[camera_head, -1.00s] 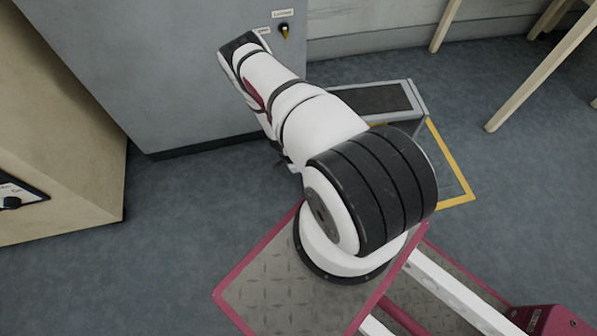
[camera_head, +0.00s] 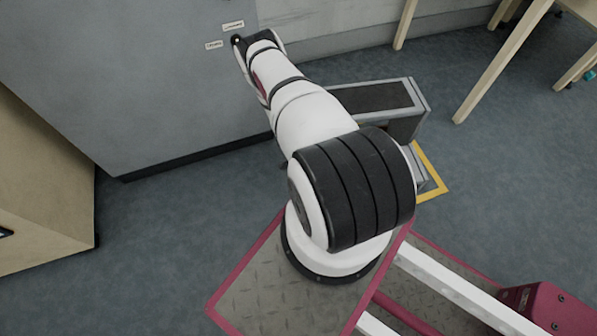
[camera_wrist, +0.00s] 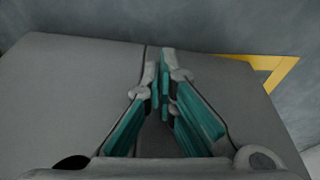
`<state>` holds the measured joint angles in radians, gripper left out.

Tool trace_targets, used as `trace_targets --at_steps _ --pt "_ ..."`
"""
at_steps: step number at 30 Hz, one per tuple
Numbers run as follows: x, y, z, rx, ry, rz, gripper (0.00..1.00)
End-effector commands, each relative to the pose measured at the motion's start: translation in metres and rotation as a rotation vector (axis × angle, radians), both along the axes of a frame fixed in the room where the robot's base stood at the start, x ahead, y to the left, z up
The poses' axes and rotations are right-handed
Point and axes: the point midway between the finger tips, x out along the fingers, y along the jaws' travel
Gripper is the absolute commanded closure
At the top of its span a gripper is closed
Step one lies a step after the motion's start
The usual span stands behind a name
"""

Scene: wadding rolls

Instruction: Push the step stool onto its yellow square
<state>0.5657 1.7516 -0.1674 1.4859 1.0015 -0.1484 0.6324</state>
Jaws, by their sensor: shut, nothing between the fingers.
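The step stool (camera_head: 368,98), grey with a dark tread, stands beyond my arm in the head view. Its lower step (camera_head: 418,165) shows right of my arm. The yellow square (camera_head: 436,178) is an outline on the floor; its right corner shows past the lower step, while the rest is hidden by the stool and arm. In the wrist view my gripper (camera_wrist: 160,75) is shut and empty, its teal-padded fingers together over a broad grey surface that appears to be the stool. Contact cannot be told. A yellow corner shows there too (camera_wrist: 270,66). My arm hides the gripper in the head view.
A grey cabinet (camera_head: 130,80) stands at the back left, close to my arm. A wooden box-like unit (camera_head: 45,185) is at the left. Pale table legs (camera_head: 490,75) stand at the upper right. Floor (camera_head: 520,190) is clear right of the square.

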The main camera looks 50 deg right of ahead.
Motion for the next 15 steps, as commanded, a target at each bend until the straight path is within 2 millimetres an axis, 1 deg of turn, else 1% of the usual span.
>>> trace_targets --at_steps 1,7,10,15 --pt "-0.011 -0.014 0.000 -0.008 0.004 -0.008 1.00" --pt "-0.038 -0.054 -0.001 -0.009 0.003 -0.007 1.00" --pt "-0.046 -0.067 -0.001 -0.007 0.003 -0.005 1.00" --pt "-0.052 -0.074 0.000 -0.007 0.004 -0.003 1.00"
